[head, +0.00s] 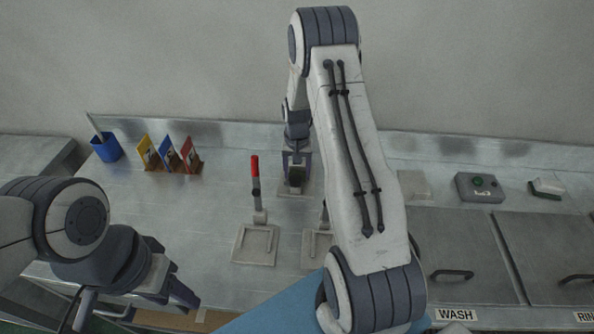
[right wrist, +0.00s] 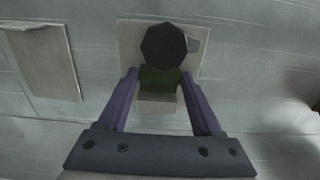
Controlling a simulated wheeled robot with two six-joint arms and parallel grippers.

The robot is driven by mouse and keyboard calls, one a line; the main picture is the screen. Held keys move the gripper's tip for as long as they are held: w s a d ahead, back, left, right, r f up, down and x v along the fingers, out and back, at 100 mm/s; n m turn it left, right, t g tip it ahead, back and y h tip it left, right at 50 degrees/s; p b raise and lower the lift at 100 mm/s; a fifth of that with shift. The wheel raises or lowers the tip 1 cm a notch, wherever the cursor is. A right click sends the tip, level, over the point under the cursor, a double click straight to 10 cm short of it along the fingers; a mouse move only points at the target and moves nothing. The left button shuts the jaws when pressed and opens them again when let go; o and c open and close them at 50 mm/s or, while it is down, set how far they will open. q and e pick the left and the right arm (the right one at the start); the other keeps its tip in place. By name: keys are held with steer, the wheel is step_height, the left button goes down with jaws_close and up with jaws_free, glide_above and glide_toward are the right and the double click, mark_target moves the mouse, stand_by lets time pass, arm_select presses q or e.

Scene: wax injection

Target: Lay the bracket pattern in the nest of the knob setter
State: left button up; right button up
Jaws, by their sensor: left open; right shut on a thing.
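My right gripper (head: 296,166) is at the back middle of the bench, shut on a dark green piece, probably the bracket pattern. In the right wrist view the green piece (right wrist: 158,79) sits between the purple fingers. It is over a pale plate (right wrist: 133,40) with a small pale block (right wrist: 157,103), probably the knob setter. A black round knob (right wrist: 163,46) covers part of the plate. I cannot tell whether the green piece touches the block. My left gripper (head: 174,272) is open and empty at the lower left, over the bench's front.
A fixture with a red handle (head: 255,168) and pale base (head: 254,246) stands left of my right arm. Another pale base (head: 312,250) is partly hidden by that arm. Coloured cards (head: 168,155), a blue cup (head: 107,148) and a control box (head: 480,187) stand further back.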

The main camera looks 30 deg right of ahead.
steer(key=o, duration=1.4)
step_height(320, 180, up, 10)
steer(key=b, duration=0.2)
steer(key=shift+r, duration=0.2)
